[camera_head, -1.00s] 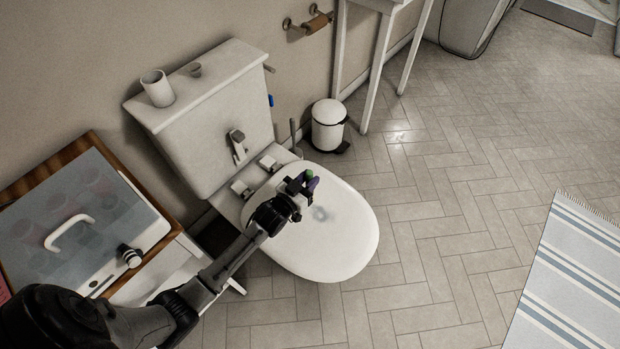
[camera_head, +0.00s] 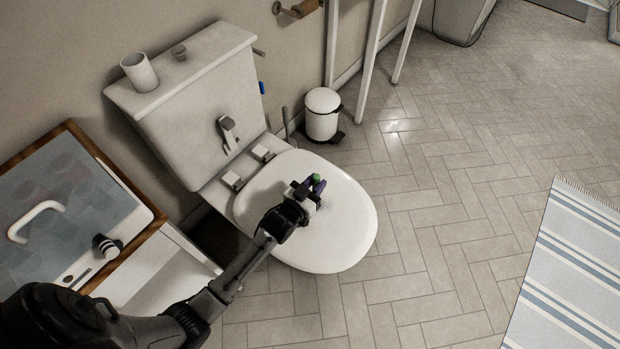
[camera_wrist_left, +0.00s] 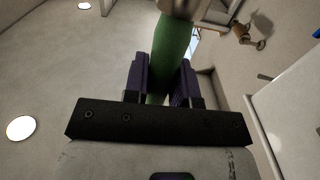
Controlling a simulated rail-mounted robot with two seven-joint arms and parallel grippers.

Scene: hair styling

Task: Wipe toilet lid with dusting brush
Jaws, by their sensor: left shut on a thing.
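The toilet lid (camera_head: 340,240) is down, a white oval in the middle of the head view. My left gripper (camera_head: 311,190) is over the lid's middle, its purple fingers shut on the green handle of the dusting brush (camera_head: 317,178). In the left wrist view the green handle (camera_wrist_left: 172,55) stands between the gripper's purple fingers (camera_wrist_left: 162,82), with a pale metallic part at its top edge. The bristles are hidden, so I cannot tell whether they touch the lid. A faint grey smudge (camera_head: 328,206) shows on the lid beside the fingers. My right gripper is out of view.
The cistern (camera_head: 190,125) stands behind the lid with a white cup (camera_head: 139,72) on top. A white pedal bin (camera_head: 322,115) is at the back right. A cabinet (camera_head: 75,215) with a glass-like top is at left. Tiled floor is open to the right, with a striped rug (camera_head: 570,275).

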